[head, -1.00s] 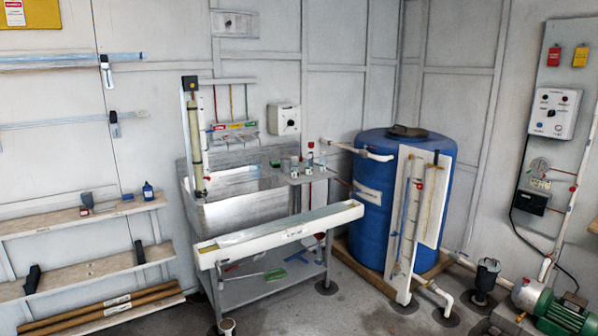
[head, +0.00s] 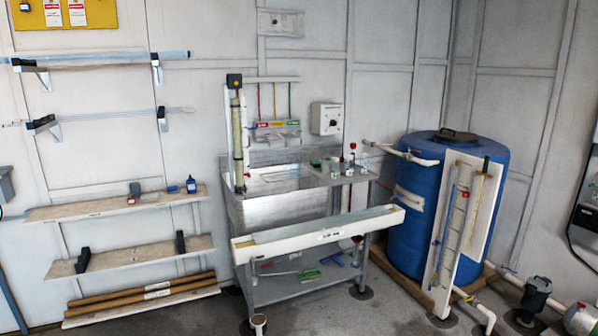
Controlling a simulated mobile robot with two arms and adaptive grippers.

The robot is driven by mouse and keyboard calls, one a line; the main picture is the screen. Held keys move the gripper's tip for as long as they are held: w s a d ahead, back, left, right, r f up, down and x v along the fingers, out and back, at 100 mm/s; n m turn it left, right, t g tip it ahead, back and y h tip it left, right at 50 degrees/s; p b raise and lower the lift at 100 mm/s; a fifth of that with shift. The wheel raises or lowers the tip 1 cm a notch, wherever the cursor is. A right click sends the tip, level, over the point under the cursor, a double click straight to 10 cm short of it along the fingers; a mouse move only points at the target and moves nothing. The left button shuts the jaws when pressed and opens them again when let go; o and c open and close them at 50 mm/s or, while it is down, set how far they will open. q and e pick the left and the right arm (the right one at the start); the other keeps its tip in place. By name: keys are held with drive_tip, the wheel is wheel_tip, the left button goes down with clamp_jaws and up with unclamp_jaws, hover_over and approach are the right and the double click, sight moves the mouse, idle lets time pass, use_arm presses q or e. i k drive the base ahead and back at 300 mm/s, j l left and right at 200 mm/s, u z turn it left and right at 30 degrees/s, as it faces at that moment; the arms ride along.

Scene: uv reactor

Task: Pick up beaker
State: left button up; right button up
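Several small clear glass vessels (head: 335,168) stand on the right-hand top of the metal sink bench (head: 285,215). They are too small to tell which one is the beaker. Small bottles with red tops (head: 352,152) stand close by them. Neither of my grippers is in view.
A long white trough (head: 318,236) runs across the bench's front. A blue barrel (head: 410,245) stands to the right, with a pipe panel before it. Wall shelves (head: 115,208) are at the left.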

sight(295, 166)
drive_tip(key=i+l, duration=0.2)
drive_tip(key=i, duration=0.25)
drive_tip(key=i+l, duration=0.2)
drive_tip(key=i, duration=0.25)
drive_tip(key=i+l+u, duration=0.1)
drive_tip(key=i, duration=0.35)
drive_tip(key=i+l, duration=0.55)
drive_tip(key=i, duration=0.3)
drive_tip(key=j+u, duration=0.05)
